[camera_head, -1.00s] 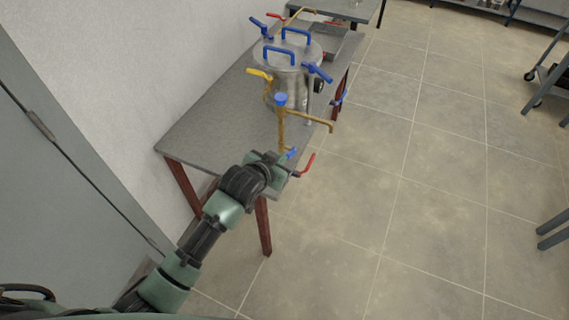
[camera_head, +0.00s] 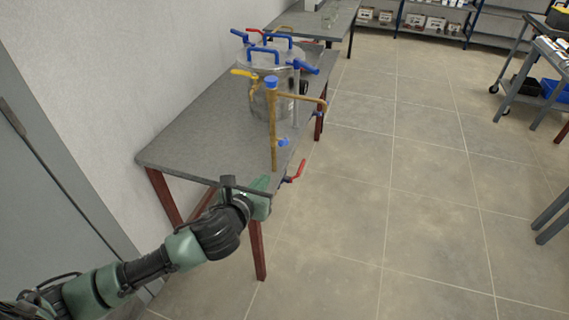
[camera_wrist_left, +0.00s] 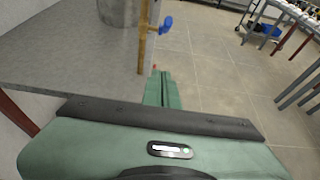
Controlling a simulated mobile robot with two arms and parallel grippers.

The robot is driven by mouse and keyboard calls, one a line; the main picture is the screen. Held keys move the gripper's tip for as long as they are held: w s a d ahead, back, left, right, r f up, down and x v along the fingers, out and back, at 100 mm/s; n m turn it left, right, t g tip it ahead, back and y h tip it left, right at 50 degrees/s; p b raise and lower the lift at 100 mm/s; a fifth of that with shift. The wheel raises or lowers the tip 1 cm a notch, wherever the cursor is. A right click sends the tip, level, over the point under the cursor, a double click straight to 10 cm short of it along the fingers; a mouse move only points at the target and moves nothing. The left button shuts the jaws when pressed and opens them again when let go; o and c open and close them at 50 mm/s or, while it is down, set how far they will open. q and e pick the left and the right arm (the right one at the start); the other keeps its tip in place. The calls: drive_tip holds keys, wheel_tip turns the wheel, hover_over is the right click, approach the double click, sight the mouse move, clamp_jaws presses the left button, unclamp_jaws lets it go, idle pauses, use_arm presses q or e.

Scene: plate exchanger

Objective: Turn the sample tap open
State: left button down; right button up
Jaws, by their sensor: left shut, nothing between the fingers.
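A brass pipe (camera_head: 272,140) stands upright at the front of a steel vessel (camera_head: 268,80) on the table. It carries a small blue handle (camera_head: 283,142); a red lever (camera_head: 297,172) sticks out lower, by the table edge. The frames do not show which handle belongs to the sample tap. My left gripper (camera_head: 264,190) is below and left of the red lever, by the table's front corner. In the left wrist view its green fingers (camera_wrist_left: 163,92) are shut and empty, with the blue handle (camera_wrist_left: 165,25) beyond them. My right gripper is out of view.
The grey table (camera_head: 190,140) stands along the white wall. The vessel also has a yellow lever (camera_head: 244,73) and several blue handles. Another table (camera_head: 325,20) stands behind.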

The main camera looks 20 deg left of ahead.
sight(284, 142)
use_arm(q)
drive_tip(key=w+p, duration=0.1)
drive_tip(key=w, duration=1)
drive_tip(key=shift+w+d+f, duration=0.2)
drive_tip(key=shift+w, duration=0.1)
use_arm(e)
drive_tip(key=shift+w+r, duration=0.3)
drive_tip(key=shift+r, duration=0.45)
use_arm(q)
drive_tip(key=shift+p, duration=0.35)
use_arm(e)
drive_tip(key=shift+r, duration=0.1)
